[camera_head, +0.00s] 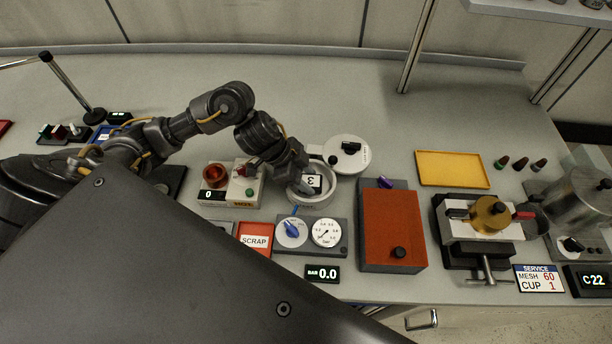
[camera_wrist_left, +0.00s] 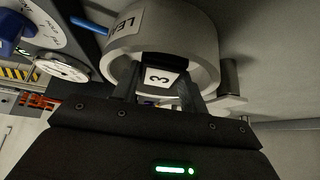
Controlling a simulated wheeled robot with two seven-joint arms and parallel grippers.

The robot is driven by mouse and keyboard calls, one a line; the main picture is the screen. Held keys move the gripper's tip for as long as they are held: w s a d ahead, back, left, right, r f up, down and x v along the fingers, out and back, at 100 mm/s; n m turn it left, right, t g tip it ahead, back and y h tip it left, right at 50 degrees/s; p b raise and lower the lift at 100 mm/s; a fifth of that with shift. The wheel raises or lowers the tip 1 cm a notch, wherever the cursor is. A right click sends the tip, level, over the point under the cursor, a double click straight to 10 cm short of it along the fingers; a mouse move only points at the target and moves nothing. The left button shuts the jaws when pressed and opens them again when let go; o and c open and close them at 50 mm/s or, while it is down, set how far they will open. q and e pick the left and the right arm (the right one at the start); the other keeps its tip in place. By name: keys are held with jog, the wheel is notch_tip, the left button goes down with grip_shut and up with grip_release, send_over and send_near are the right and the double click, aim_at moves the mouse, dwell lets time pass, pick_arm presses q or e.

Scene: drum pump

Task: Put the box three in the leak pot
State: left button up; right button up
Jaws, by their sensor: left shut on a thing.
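The box three (camera_head: 314,181) is a small dark box with a white label reading 3. It also shows in the left wrist view (camera_wrist_left: 162,77). The leak pot (camera_head: 306,198) is a round pale grey pot, and its side with partly hidden lettering shows in the left wrist view (camera_wrist_left: 204,40). My left gripper (camera_wrist_left: 160,92) is shut on the box three and holds it at the pot's mouth. I cannot tell whether the box touches the pot floor. In the head view the wrist and gripper (camera_head: 300,180) cover the pot's left part. My right gripper is not in view.
A round white lid (camera_head: 347,154) with a black knob lies behind the pot. A blue-knob panel with a gauge (camera_head: 326,232) stands in front. A machine with an orange cup (camera_head: 214,175) is left, and a red-topped box (camera_head: 392,228) is right.

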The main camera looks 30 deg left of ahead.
aim_at(307, 180)
pick_arm(q)
jog(key=shift+f, duration=0.4)
dwell(0.6)
jog(key=shift+f, duration=0.1)
dwell(0.9)
jog(key=o, duration=1.2)
jog(key=shift+p, duration=0.35)
jog(key=shift+o, duration=0.7)
notch_tip(307, 180, up, 2)
jog(key=shift+w+r+p, duration=0.1)
jog(key=shift+p, duration=1)
notch_tip(307, 180, up, 6)
jog(key=p, duration=0.7)
